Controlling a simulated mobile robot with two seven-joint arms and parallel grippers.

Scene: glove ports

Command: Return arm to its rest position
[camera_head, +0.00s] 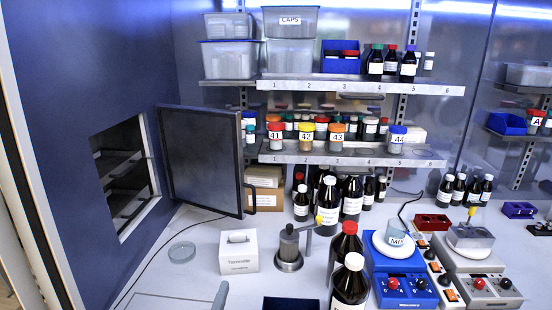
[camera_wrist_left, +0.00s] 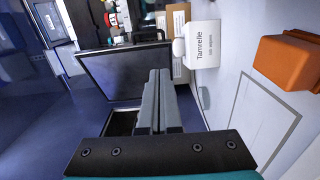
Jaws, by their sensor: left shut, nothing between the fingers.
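My left gripper (camera_head: 220,294) shows only as a grey fingertip at the bottom edge of the head view, low over the white worktop. In the left wrist view its two grey fingers (camera_wrist_left: 161,98) are together with nothing between them. They point towards the open dark hatch door (camera_head: 202,158), which also shows in the wrist view (camera_wrist_left: 115,75). The white Tamrelle box (camera_head: 239,254) stands on the worktop behind the fingertip and shows sideways in the wrist view (camera_wrist_left: 203,45). My right gripper is not in view.
The hatch opening (camera_head: 124,175) is in the blue left wall. A hand-cranked grinder (camera_head: 289,251), a red-capped dark bottle (camera_head: 345,250), a white-capped bottle (camera_head: 350,284) and a blue scale (camera_head: 401,282) stand to the right. Shelves hold several jars.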

